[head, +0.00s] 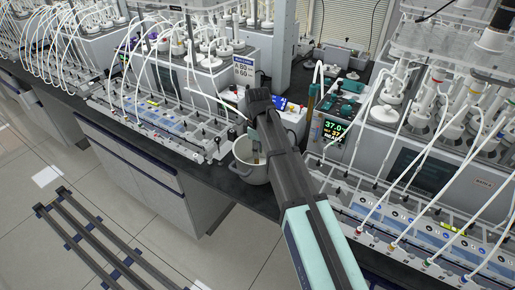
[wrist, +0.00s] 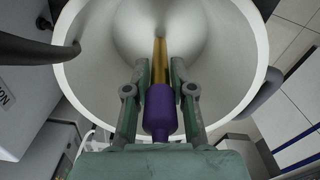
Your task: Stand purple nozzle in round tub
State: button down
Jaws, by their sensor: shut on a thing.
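The purple nozzle (wrist: 160,108) has a purple body and a long brass-coloured stem. My gripper (wrist: 160,75) is shut on it, with a green finger on each side, in the wrist view. The stem points away from the wrist camera into the round tub (wrist: 95,85), a white vessel with dark side handles. In the head view the pale tub (head: 250,173) stands on the dark bench near the front edge, and my gripper (head: 257,155) is over its opening. My arm hides part of the tub there. I cannot tell whether the stem touches the tub floor.
Reactor units with white tubes stand left (head: 165,125) and right (head: 430,170) of the tub. The bench's front edge is close to the tub.

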jog(key=shift+f, duration=0.2)
jog(key=c, duration=0.9)
grip_release()
jog(key=shift+r, duration=0.1)
notch_tip(320, 180, up, 12)
jog(key=shift+f, duration=0.1)
